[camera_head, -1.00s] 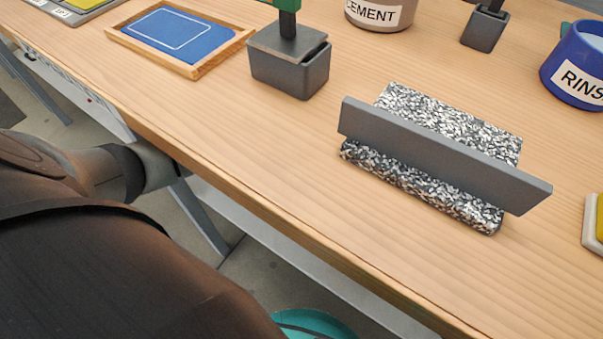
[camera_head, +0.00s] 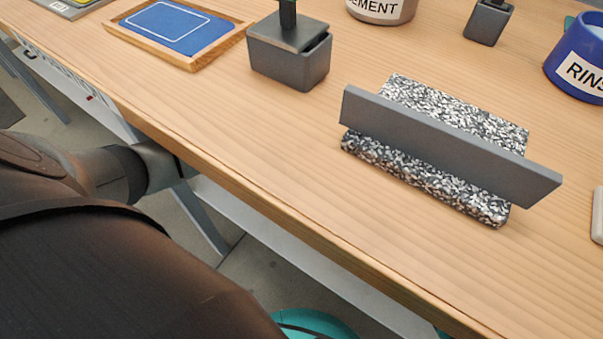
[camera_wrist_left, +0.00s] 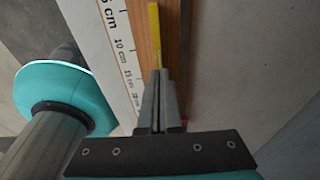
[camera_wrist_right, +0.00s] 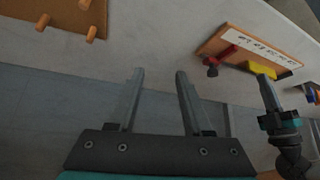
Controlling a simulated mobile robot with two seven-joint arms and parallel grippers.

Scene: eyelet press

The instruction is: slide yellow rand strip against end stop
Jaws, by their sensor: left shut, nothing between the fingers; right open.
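The yellow rand strip (camera_wrist_left: 154,32) lies along a wooden board with a printed scale (camera_wrist_left: 118,45). My left gripper (camera_wrist_left: 160,74) is shut, with its tips at the near end of the strip; I cannot tell whether they touch it. In the right wrist view the strip (camera_wrist_right: 262,70) shows as a short yellow piece near the right end of the board (camera_wrist_right: 222,38), with my left gripper (camera_wrist_right: 266,84) just below it. My right gripper (camera_wrist_right: 160,73) is open and empty, away from the board. I cannot make out the end stop for certain.
A red part with a dark tip (camera_wrist_right: 215,62) sits at the board's lower edge. A pegboard with wooden pegs (camera_wrist_right: 65,15) is at upper left. In the head view, a speckled block with a grey plate (camera_head: 450,148), a grey box (camera_head: 290,60) and a blue-panelled tray (camera_head: 180,30) stand on the table.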

